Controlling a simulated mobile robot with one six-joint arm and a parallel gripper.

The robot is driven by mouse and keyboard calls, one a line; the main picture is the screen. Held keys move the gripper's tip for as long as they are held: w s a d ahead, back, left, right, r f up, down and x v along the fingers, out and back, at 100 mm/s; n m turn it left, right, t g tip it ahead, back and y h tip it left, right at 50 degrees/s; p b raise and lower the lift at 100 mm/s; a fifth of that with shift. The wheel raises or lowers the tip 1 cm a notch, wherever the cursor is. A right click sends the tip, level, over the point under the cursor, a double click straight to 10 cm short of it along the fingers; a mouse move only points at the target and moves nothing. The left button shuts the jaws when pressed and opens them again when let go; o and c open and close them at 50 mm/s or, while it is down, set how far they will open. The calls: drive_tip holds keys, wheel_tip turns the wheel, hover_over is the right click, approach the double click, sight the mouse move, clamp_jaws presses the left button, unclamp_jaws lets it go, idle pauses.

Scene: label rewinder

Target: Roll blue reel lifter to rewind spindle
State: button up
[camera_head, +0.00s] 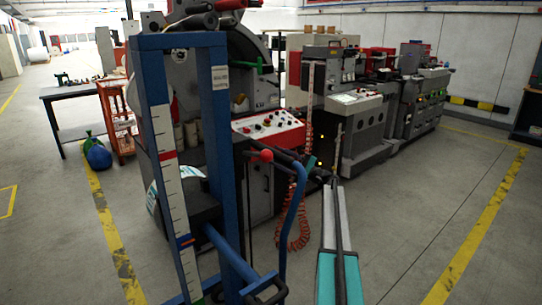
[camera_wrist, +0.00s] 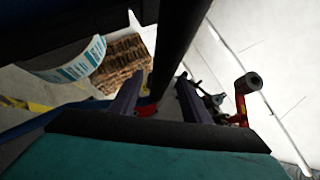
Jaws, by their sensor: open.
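The blue reel lifter (camera_head: 214,150) stands upright at the left front in the head view, with a white ruler scale on its mast and a blue curved handle (camera_head: 292,215) at its right. A reel with a white and teal label (camera_head: 160,190) shows behind its frame; a similar label (camera_wrist: 78,64) shows at upper left in the wrist view. My gripper (camera_head: 336,180) is right of the handle and appears apart from it. In the wrist view my gripper (camera_wrist: 158,85) has its fingers spread; a dark bar passes between or beyond them, contact unclear. I cannot pick out the rewind spindle.
The label machine (camera_head: 345,120) with a red control panel (camera_head: 268,130) runs behind the lifter to the right. A coiled orange hose (camera_head: 300,225) hangs near the handle. Floor at right is clear, with a yellow line (camera_head: 475,235).

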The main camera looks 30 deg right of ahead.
drive_tip(key=v, duration=0.8)
drive_tip(key=shift+b, duration=0.45)
drive_tip(key=shift+s+d+f, duration=0.15)
drive_tip(key=shift+s+d, duration=0.05)
drive_tip(key=shift+s, duration=0.05)
idle(0.3)
